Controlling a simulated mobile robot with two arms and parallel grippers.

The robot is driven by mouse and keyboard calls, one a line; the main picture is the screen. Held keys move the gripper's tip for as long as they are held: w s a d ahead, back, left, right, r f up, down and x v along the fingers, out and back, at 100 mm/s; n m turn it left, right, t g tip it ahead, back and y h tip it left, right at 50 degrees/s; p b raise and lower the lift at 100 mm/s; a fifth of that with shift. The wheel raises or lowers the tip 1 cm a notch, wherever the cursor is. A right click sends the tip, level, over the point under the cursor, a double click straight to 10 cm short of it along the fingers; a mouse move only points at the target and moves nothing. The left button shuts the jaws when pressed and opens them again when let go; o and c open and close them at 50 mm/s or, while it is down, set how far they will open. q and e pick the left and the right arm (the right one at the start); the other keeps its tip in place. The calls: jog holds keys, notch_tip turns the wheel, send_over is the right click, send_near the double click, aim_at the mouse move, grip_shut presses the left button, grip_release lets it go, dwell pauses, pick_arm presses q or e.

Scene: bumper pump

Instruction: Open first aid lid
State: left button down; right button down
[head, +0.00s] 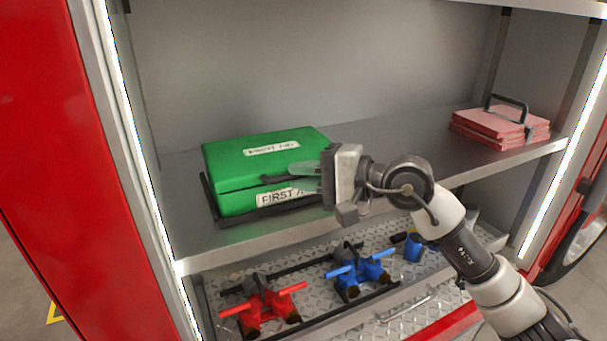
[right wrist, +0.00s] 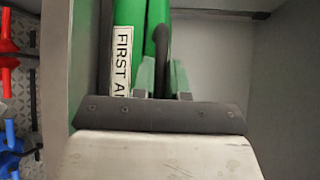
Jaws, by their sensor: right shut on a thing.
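The green first aid box (head: 235,160) lies on the shelf inside a black holder, with "FIRST AID" labels on its top and front. Its lid (head: 285,138) looks closed. A dark handle (head: 276,179) sticks out at its front near the lid seam. My right gripper (head: 302,179) reaches in from the right with its fingers at the front of the box, shut on this handle. In the right wrist view the dark handle (right wrist: 161,45) runs between the two pale green fingers (right wrist: 162,77), beside the label. The rear of the box is hidden. My left gripper is not in view.
Below, a tread-plate tray holds a red valve fitting (head: 262,306) and a blue one (head: 358,273). The shelf (head: 400,140) between box and folders is clear. A red side panel (head: 70,130) stands at left.

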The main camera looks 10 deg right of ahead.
jog(key=shift+w+r+p, duration=0.1)
jog(key=shift+r+p, duration=0.3)
jog(key=shift+r, duration=0.25)
jog(key=w+a+r+m+g+h+p, duration=0.1)
jog(key=w+r+m+g+h+p, duration=0.2)
jog(key=r+p, duration=0.5)
jog(key=shift+w+a+r+m+g+p, duration=0.3)
jog(key=shift+w+r+m+g+p, duration=0.15)
jog(key=shift+w+r, duration=0.8)
jog(key=shift+s+r, duration=0.1)
jog(key=shift+s, duration=0.05)
jog(key=c, duration=1.1)
grip_release()
jog(key=shift+c, duration=0.2)
jog(key=b+v, duration=0.4)
jog(key=v, duration=0.7)
